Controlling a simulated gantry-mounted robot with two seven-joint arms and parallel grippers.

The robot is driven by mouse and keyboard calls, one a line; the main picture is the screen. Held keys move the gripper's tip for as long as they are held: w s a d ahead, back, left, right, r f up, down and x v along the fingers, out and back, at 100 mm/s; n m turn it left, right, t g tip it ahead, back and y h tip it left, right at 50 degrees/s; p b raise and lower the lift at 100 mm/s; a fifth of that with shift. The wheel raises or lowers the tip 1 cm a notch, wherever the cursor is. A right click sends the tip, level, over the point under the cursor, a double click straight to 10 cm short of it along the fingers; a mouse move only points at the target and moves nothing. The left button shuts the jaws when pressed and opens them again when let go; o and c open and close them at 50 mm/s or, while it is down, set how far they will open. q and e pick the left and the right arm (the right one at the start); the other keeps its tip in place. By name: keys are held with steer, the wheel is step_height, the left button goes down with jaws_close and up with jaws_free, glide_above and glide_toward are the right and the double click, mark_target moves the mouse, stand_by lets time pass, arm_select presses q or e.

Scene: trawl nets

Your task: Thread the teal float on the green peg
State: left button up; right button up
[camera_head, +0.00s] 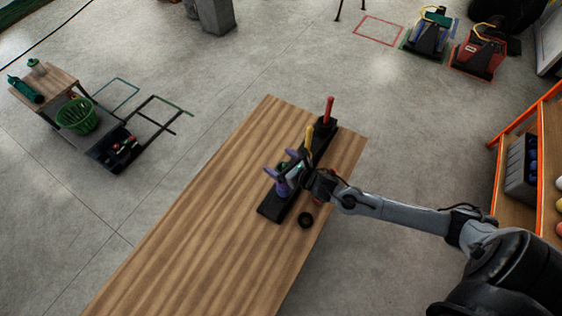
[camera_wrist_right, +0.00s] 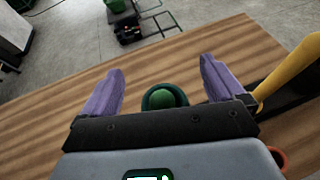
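The teal float (camera_wrist_right: 150,98) shows in the right wrist view as a dark teal ring around the rounded top of the green peg (camera_wrist_right: 164,98). The gripper body hides their lower part, so I cannot tell how far down the float sits. My right gripper (camera_wrist_right: 160,85) is open, its two purple fingers wide apart on either side of the float, with visible gaps. In the head view my right gripper (camera_head: 281,163) is over the black peg base (camera_head: 270,209) and largely hides the float and green peg. My left gripper is not in view.
A yellow peg (camera_wrist_right: 290,70) stands close to the right finger. A red peg (camera_head: 328,109) stands at the base's far end. The table's left and near part is clear.

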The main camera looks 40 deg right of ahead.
steer(key=shift+s, duration=0.1)
steer(key=a+v, duration=0.1)
steer(key=v, duration=0.9)
steer(key=shift+s+d+b, duration=0.3)
steer(key=shift+d+b, duration=0.15)
steer(key=shift+d, duration=0.05)
steer(key=shift+r, duration=0.1)
stand_by(0.4)
